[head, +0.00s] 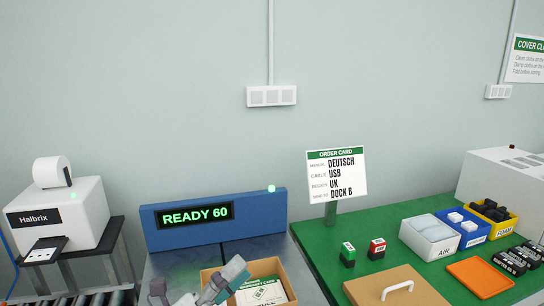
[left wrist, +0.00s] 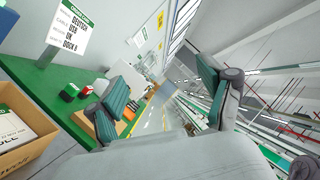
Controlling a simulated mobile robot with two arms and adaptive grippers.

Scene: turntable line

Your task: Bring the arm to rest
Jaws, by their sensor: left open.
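My left gripper (head: 215,285) shows at the bottom edge of the head view, in front of the left side of an open cardboard box (head: 284,271). Its grey and teal fingers are spread apart, and it also shows in the left wrist view (left wrist: 163,88) with nothing between the fingers. The box holds a green and white printed card or booklet (head: 262,291); it also shows at the left of the left wrist view. Most of the left arm is out of the head view. My right gripper is not in view.
A blue display (head: 262,212) reading READY 60 stands behind the box. A white printer (head: 85,215) is at left. The green table (head: 300,235) at right holds an order card (head: 337,176), stamps, a handled board (head: 395,290), bins (head: 430,238) and an orange tray (head: 480,277).

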